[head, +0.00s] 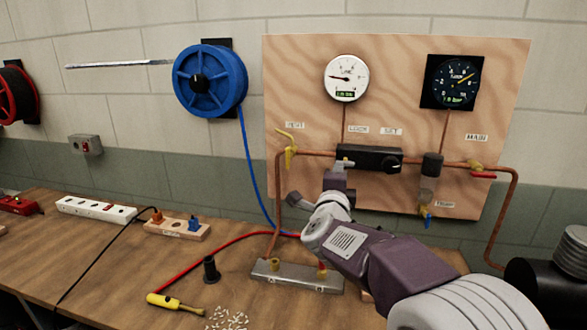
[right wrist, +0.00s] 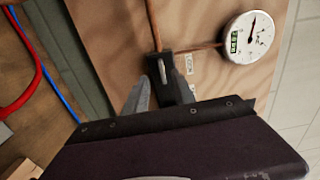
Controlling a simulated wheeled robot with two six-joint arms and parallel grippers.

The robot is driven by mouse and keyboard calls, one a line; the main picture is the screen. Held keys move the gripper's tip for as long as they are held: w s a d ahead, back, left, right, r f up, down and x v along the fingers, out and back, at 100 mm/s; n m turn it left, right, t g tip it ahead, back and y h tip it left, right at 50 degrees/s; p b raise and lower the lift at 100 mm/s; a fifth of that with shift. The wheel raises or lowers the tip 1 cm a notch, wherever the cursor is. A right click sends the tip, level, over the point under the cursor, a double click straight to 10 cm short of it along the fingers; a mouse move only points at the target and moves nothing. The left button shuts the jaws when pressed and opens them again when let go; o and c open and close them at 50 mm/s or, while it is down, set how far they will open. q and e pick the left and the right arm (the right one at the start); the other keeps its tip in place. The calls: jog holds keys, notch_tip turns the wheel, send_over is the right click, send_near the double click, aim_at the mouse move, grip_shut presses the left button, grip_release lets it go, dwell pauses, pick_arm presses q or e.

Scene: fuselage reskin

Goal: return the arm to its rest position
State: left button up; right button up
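My right arm reaches in from the lower right of the head view. My right gripper (head: 338,178) is up at the wooden panel, just below the left end of the black regulator block (head: 370,160). In the right wrist view, the two grey fingers (right wrist: 161,92) stand apart, with the dark block (right wrist: 168,62) and its pale metal part showing between and beyond them. Nothing is seen held. Whether the fingers touch the block cannot be told. My left gripper is not in either view.
The wooden panel (head: 300,85) carries copper pipes, a white gauge (head: 346,78), a black gauge (head: 453,81) and a yellow valve lever (head: 290,150). On the bench are a metal manifold (head: 297,277), a yellow-handled tool (head: 172,302) and a power strip (head: 95,208).

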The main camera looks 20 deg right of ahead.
jog(key=s+a+f+n+g+y+p, duration=0.45)
jog(key=a+f+n+y+p, duration=0.5)
jog(key=a+f+n, duration=0.3)
jog(key=s+f+n+g, duration=0.3)
jog(key=s+f, duration=0.1)
jog(key=s, duration=0.3)
jog(key=s+f+n+g, duration=0.3)
jog(key=s+f+n, duration=0.1)
jog(key=s, duration=0.3)
jog(key=s+a+f+n+g, duration=0.1)
jog(key=s+f+n+g, duration=0.2)
jog(key=s, duration=0.4)
notch_tip(320, 180, down, 2)
jog(key=shift+s+a+f+n+g, duration=0.1)
jog(key=shift+f+n+g, duration=0.15)
jog(key=shift+n, duration=0.5)
